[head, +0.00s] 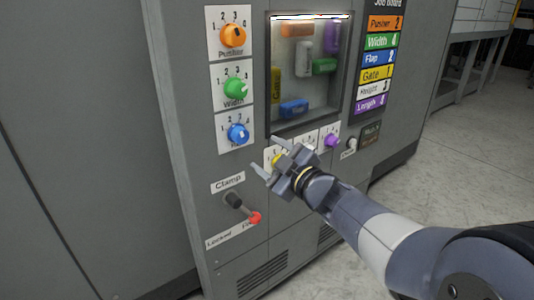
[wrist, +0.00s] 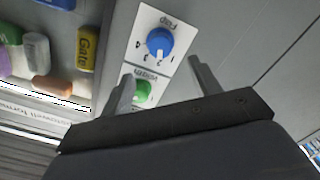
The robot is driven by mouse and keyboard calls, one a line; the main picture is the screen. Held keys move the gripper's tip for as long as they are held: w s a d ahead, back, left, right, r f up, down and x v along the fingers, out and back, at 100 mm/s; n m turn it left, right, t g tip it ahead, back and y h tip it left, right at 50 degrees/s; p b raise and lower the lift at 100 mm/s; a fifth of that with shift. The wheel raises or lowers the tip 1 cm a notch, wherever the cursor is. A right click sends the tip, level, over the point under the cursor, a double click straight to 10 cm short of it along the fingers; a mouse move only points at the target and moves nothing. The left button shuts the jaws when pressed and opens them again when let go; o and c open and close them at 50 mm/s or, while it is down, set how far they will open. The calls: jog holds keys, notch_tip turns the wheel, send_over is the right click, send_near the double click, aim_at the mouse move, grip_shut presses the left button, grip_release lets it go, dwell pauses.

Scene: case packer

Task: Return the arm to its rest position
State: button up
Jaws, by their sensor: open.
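My gripper (head: 264,160) is open and empty in front of the case packer's panel (head: 195,165), close to the lower knobs. In the wrist view the two fingers (wrist: 162,85) are apart, with nothing between them but the panel behind. The blue Flap knob (wrist: 160,42) and part of the green Width knob (wrist: 143,92) show beyond the fingers. My arm reaches in from the lower right in the head view. It partly hides the yellow knob (head: 278,160) and the labels beside it.
The orange Pusher knob (head: 232,36) is at upper left. A window (head: 309,98) shows coloured blocks. The Job Board (head: 384,62) is to its right. The Clamp lever (head: 243,208) with a red tip sticks out below my gripper. Open floor (head: 460,140) lies to the right.

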aim_at(244, 138)
jog(key=b+x, duration=0.1)
jog(key=x, duration=1)
jog(key=shift+s, duration=0.1)
jog(key=shift+m, duration=0.3)
